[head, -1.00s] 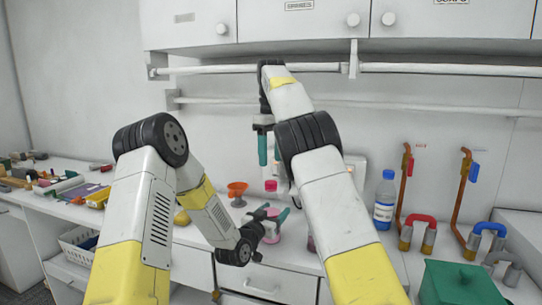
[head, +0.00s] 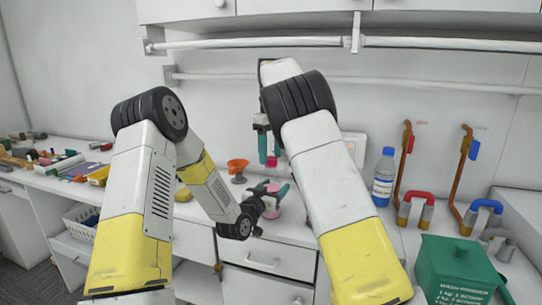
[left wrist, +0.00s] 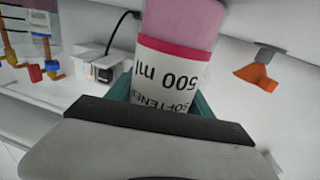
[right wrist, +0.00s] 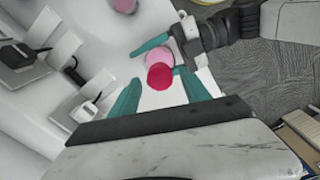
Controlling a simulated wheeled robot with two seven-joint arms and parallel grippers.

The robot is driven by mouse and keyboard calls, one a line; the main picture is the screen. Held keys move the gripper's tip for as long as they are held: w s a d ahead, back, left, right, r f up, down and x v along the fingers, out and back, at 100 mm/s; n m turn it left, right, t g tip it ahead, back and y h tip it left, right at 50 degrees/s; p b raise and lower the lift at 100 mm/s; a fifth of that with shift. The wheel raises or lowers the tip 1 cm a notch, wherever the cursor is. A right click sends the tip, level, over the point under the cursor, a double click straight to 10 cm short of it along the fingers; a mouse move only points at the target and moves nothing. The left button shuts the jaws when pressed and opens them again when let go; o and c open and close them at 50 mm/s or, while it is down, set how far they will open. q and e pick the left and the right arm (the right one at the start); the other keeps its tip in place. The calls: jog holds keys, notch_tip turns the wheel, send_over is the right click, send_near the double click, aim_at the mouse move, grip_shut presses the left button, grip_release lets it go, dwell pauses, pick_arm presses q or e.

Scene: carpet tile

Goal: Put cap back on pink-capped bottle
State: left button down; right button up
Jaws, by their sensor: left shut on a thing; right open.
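My left gripper (head: 270,190) is shut on the pink bottle (head: 273,208), low over the bench. The left wrist view shows the bottle (left wrist: 180,30) close up, with a white label reading 500 ml and a red-pink band. The deep pink cap (head: 271,161) shows above the bottle, at the tips of my right gripper (head: 269,158). In the right wrist view the cap (right wrist: 160,76) lies between the open teal fingers, in line with the paler pink bottle (right wrist: 152,56). I cannot tell whether it is seated on the bottle or whether the fingers touch it.
An orange funnel (head: 238,167) is left of the bottle. A blue-capped bottle (head: 384,180) stands to the right, near orange pipes (head: 404,165) and a green box (head: 455,270). Tools clutter the far left bench. A rail (head: 250,42) runs above my right gripper.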

jog(key=shift+f, duration=0.55)
grip_shut()
jog(key=m, duration=1.1)
jog(key=shift+o, duration=0.6)
grip_release()
jog(key=shift+r, duration=3.7)
